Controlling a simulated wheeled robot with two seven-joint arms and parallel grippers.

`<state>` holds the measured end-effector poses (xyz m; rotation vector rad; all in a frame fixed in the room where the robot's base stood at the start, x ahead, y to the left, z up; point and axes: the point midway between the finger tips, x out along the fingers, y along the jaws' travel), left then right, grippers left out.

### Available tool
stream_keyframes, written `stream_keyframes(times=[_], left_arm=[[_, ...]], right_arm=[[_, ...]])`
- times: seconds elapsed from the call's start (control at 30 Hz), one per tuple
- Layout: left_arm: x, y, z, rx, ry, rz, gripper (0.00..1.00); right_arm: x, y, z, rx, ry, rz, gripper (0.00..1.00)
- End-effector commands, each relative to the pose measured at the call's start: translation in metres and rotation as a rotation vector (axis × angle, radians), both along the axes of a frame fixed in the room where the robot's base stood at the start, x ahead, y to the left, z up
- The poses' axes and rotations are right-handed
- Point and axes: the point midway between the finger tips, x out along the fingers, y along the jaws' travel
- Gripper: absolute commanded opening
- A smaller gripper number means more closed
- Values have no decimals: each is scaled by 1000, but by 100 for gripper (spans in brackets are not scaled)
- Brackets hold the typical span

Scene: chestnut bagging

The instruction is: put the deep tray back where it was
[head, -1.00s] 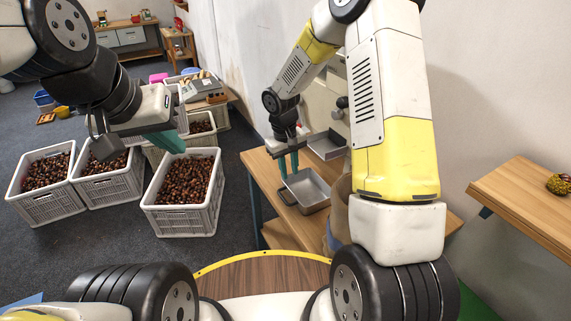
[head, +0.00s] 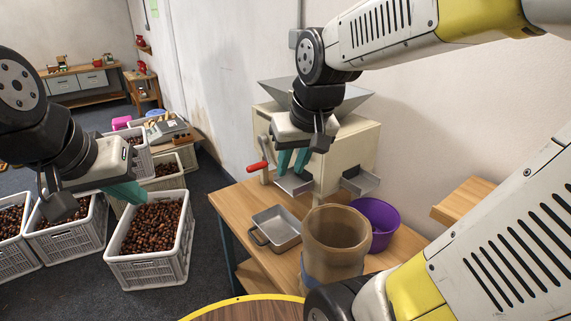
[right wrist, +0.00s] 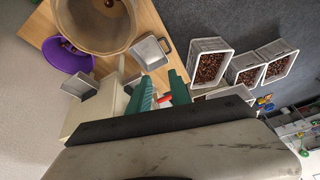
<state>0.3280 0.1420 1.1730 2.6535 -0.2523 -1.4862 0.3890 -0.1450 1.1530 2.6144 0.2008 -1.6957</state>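The deep tray (head: 291,240), a grey metal pan with a loop handle at its left side, sits upright and empty on the wooden table. It also shows in the right wrist view (right wrist: 151,56). My right gripper (head: 292,160) is above and behind the tray, in front of the cream machine, clear of the tray. Its two teal fingers are apart with nothing held, as the right wrist view (right wrist: 160,90) shows. My left gripper (head: 125,193) hangs over the chestnut crates, away from the table. Its teal fingers overlap, so their gap is hidden.
The cream machine (head: 345,150) has a red-handled crank (head: 257,166) at its left and metal chutes (head: 360,182). Chestnut crates (head: 150,268) stand on the floor at left.

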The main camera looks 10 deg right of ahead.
Motion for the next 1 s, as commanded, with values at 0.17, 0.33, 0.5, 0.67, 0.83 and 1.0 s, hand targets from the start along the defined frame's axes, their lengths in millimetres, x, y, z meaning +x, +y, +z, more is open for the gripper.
stream_keyframes(times=[0.17,0.33,0.5,0.67,0.83,1.0], left_arm=[[0,0,0,0,0,0,0],[0,0,0,0,0,0,0],[0,0,0,0,0,0,0],[0,0,0,0,0,0,0],[0,0,0,0,0,0,0],[0,0,0,0,0,0,0]], right_arm=[[-40,0,16,74,-81,-23,24],[-58,2,20,113,-116,-31,24],[-61,3,20,120,-122,-31,24],[-61,3,20,119,-121,-32,24],[-61,3,20,119,-121,-32,24],[-61,3,20,119,-121,-32,24]])
